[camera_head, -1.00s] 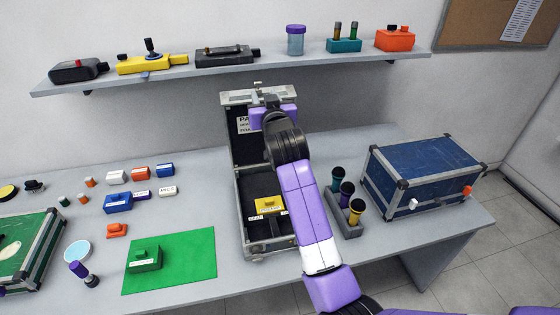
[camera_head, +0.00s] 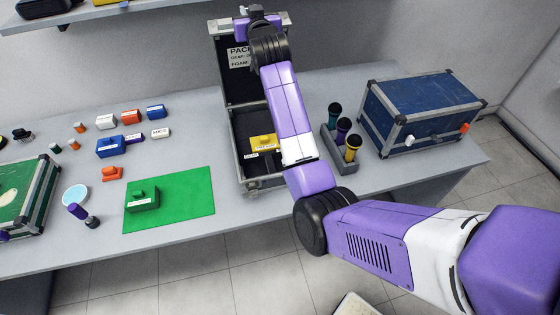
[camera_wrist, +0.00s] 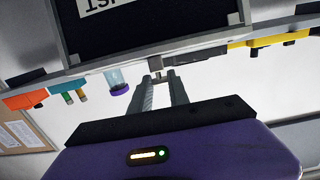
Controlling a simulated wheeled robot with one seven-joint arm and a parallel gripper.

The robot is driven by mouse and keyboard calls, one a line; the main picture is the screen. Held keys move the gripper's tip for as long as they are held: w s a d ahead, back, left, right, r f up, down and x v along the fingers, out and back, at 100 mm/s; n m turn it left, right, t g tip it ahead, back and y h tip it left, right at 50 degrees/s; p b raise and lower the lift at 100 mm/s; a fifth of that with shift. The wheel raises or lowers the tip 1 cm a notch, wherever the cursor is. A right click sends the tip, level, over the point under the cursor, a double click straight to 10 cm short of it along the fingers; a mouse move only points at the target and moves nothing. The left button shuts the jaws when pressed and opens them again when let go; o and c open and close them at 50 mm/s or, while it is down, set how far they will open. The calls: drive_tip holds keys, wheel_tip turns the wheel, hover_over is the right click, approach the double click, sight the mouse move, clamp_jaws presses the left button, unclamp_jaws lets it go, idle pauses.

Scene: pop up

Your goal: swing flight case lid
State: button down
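The black flight case (camera_head: 239,150) with metal edges stands open in the middle of the table. Its lid (camera_head: 236,85) stands up at the back, with a white label inside. A yellow block (camera_head: 263,141) sits in the black base. My gripper (camera_head: 255,10) is at the lid's top edge, partly cut off by the picture's top. In the wrist view my gripper's fingers (camera_wrist: 160,78) are apart with a gap between them, their tips close to the lid's metal rim (camera_wrist: 190,47). Whether they touch it is unclear. My arm hides part of the case's right side.
A blue case (camera_head: 420,105) stands at the right, beside a grey holder (camera_head: 328,150) with several coloured-topped items. A green mat (camera_head: 185,205) with a green block (camera_head: 142,203) lies left of the case. A green case (camera_head: 40,200) is far left. A wall shelf (camera_head: 110,12) runs behind.

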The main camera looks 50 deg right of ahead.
idle(0.3)
drive_tip(key=s+a+f, duration=0.4)
drive_tip(key=s+a, duration=0.2)
drive_tip(key=s, duration=0.3)
drive_tip(key=shift+a, duration=0.2)
idle(0.6)
drive_tip(key=shift+s, duration=0.1)
drive_tip(key=s+a+f+b, duration=0.5)
drive_tip(key=s+f+b, duration=0.1)
drive_tip(key=s+f, duration=0.1)
drive_tip(key=shift+s+a+b, duration=0.25)
drive_tip(key=shift+s+b, duration=0.1)
drive_tip(key=shift+s, duration=0.1)
idle(0.7)
